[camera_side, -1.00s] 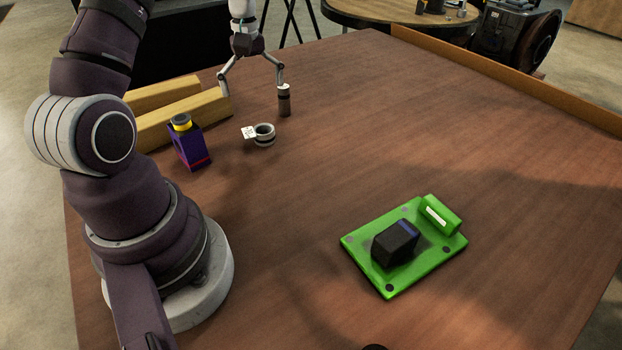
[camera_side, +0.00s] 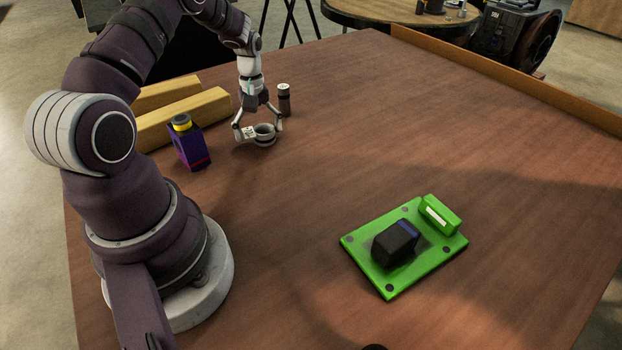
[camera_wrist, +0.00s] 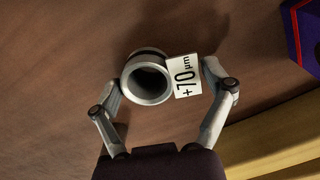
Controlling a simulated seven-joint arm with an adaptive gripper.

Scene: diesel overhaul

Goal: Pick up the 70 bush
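The 70 bush is a grey ring-shaped sleeve with a dark bore and a white tag reading "+70 µm". It stands on the wooden table near the back left in the side view (camera_side: 266,132) and upper middle in the wrist view (camera_wrist: 134,89). My gripper (camera_side: 258,137) is low over it with its fingers spread, one on each side. In the wrist view the bush and its tag lie between the fingertips (camera_wrist: 160,78). The right finger is beside the tag and the left finger close to the ring. I cannot tell whether either finger touches.
A dark cylinder (camera_side: 284,101) stands just behind my gripper. A purple box with a yellow-topped part (camera_side: 188,148) is to the left, before two wooden bars (camera_side: 185,118). A green plate (camera_side: 388,278) with a black block lies front right. The table's middle is clear.

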